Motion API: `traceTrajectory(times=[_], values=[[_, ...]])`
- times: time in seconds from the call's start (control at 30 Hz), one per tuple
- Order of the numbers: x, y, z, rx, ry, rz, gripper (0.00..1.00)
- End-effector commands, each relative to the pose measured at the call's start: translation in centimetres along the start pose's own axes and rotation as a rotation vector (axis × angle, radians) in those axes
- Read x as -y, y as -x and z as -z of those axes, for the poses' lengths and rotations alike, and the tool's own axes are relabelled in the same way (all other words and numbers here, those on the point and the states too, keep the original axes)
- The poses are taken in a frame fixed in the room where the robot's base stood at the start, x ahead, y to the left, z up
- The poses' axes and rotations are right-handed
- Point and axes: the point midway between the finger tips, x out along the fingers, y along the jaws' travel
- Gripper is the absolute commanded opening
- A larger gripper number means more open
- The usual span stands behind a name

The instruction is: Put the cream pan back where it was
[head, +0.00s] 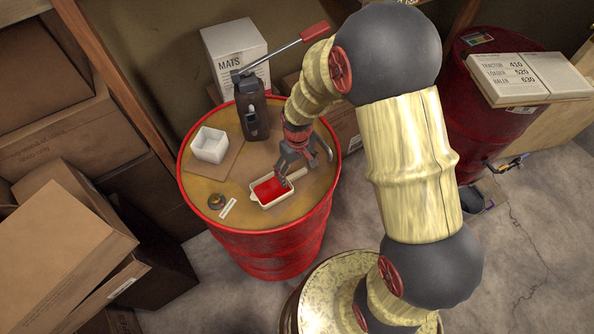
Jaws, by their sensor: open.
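The cream pan (258,204) sits on top of the red oil drum (265,240), near the drum's front. It has a red inside and a cream handle (293,174) pointing up and right. My gripper (291,180) is open and hangs low over the pan's right end, by the base of the handle. One finger overlaps the pan's right rim in the picture. I cannot tell if it touches the pan.
A white square container (210,145) on a brown board, a dark pump can (252,113) and a small dark round item (216,201) share the drum top. A white label strip (228,208) lies left of the pan. Cardboard boxes (55,240) crowd the left. Another drum (480,110) stands right.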

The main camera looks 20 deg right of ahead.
Motion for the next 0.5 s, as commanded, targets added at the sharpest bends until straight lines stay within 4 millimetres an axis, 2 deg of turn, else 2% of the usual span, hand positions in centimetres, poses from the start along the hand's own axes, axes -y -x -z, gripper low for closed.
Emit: traceTrajectory(times=[0.5], values=[[0.0,9.5,0.1,-0.004,0.000,-0.001,0.78]])
